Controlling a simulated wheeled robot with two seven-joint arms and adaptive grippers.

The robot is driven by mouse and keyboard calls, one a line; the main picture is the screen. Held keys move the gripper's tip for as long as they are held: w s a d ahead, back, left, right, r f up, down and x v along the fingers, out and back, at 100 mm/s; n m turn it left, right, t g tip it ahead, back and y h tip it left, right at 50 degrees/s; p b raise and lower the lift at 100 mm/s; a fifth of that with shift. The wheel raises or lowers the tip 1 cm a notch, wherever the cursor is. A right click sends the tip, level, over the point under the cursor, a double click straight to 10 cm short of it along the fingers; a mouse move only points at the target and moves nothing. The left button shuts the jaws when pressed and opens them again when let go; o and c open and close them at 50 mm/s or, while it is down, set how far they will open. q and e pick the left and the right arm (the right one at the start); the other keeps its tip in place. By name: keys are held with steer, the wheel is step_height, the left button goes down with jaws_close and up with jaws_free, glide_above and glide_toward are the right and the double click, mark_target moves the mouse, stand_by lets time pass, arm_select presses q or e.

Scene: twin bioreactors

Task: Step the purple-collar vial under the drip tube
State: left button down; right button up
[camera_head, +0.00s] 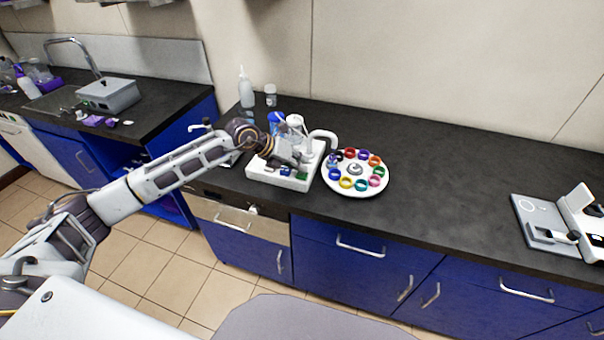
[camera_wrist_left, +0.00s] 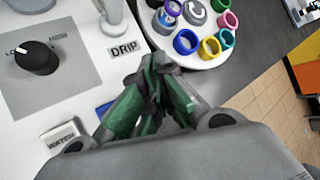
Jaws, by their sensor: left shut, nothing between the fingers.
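The round white carousel (camera_head: 355,192) holds a ring of vials with coloured collars, and part of it shows at the top of the left wrist view (camera_wrist_left: 205,62). A violet collar (camera_wrist_left: 174,7) shows at that view's top edge; which vial the task means is hard to tell in the head view. The white drip tube (camera_head: 322,134) arches from the white device (camera_head: 262,176) toward the carousel's left edge. A DRIP label (camera_wrist_left: 124,48) marks the device top. My left gripper (camera_wrist_left: 155,65) is shut and empty, with green-padded fingers above the device, beside the carousel. My right gripper is out of view.
A black knob (camera_wrist_left: 37,57) and a WATER label (camera_wrist_left: 62,137) are on the device. Bottles (camera_head: 246,88) stand at the wall behind. A white instrument (camera_head: 545,225) sits at the far right. The dark counter (camera_head: 440,180) between is clear.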

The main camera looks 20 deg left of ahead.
arm_select(q)
steer(key=shift+r, duration=0.5)
steer(key=shift+r+p, duration=1.6)
steer(key=shift+r, duration=0.8)
